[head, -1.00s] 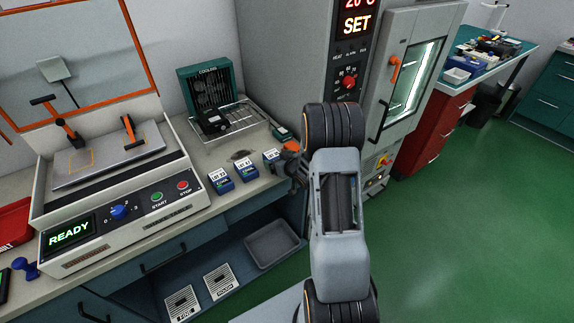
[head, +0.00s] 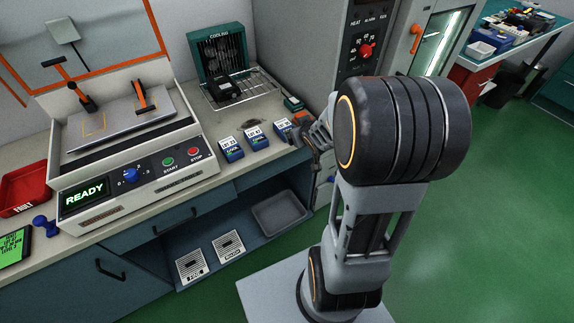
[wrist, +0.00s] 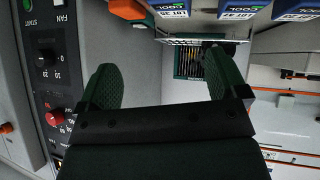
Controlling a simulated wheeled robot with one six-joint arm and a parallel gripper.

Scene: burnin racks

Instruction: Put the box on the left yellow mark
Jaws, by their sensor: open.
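A dark box (head: 224,89) sits on the wire rack of the green cooling unit (head: 216,45). Several small blue-and-white lot boxes (head: 231,149) stand in a row at the bench's front edge; they also show at the top of the wrist view (wrist: 236,8). Which box the task means I cannot tell. The left yellow mark (head: 93,129) is on the grey plate of the READY machine, partly behind an orange-handled clamp. My gripper (wrist: 162,85) is open with nothing between its green fingers; in the head view it is by the right end of the lot-box row, partly hidden by my arm.
An oven with a red knob (head: 366,51) stands right of the cooling unit. A grey tray (head: 280,213) is on the shelf below. Green floor is open at right.

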